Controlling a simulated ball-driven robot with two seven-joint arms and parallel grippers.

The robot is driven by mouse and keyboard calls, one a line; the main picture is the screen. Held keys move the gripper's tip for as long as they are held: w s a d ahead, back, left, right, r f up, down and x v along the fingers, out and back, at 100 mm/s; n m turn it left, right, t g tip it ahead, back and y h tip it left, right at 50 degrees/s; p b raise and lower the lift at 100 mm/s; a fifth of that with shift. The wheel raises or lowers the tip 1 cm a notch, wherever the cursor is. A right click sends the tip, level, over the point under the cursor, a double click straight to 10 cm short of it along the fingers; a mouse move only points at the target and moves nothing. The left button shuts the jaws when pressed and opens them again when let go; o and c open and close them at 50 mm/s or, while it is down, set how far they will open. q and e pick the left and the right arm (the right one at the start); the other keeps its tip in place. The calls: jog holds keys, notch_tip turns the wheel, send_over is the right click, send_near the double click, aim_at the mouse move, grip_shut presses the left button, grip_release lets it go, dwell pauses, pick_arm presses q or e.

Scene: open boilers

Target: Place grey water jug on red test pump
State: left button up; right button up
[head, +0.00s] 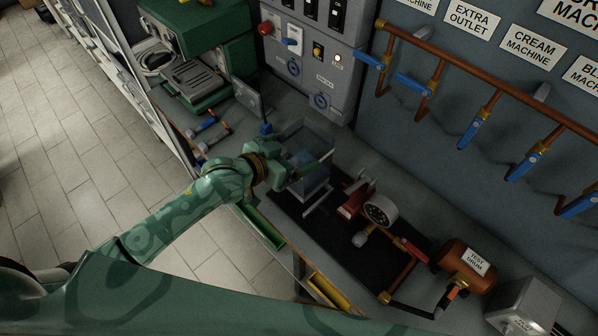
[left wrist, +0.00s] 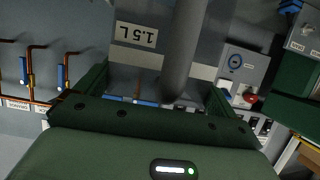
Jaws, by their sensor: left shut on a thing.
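The grey water jug (head: 312,140) is a see-through grey box in the head view, with pale edges. In the left wrist view the jug (left wrist: 136,58) fills the upper middle, with an upside-down "1.5 L" label and a thick grey handle. My left gripper (head: 287,172) is shut on the jug, its fingers either side of the handle in the left wrist view (left wrist: 160,90). The red test pump (head: 352,201) sits on a black mat, just right of and below the jug, with a round gauge. Whether jug and pump touch is unclear. My right gripper is not in view.
A brass test drum (head: 468,264) and a grey box (head: 524,306) stand right of the black mat (head: 330,235). Copper pipes with blue-handled valves (head: 476,130) run along the wall. A switch panel (head: 312,65) and green case (head: 205,40) are behind. Small tools (head: 207,130) lie at left.

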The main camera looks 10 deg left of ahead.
pick_arm(q)
jog(key=shift+f+b, duration=0.55)
jog(key=shift+f, duration=2.45)
jog(key=o, duration=1.7)
jog(key=shift+f, duration=0.1)
jog(key=p+v, duration=0.1)
jog(key=v, duration=1.1)
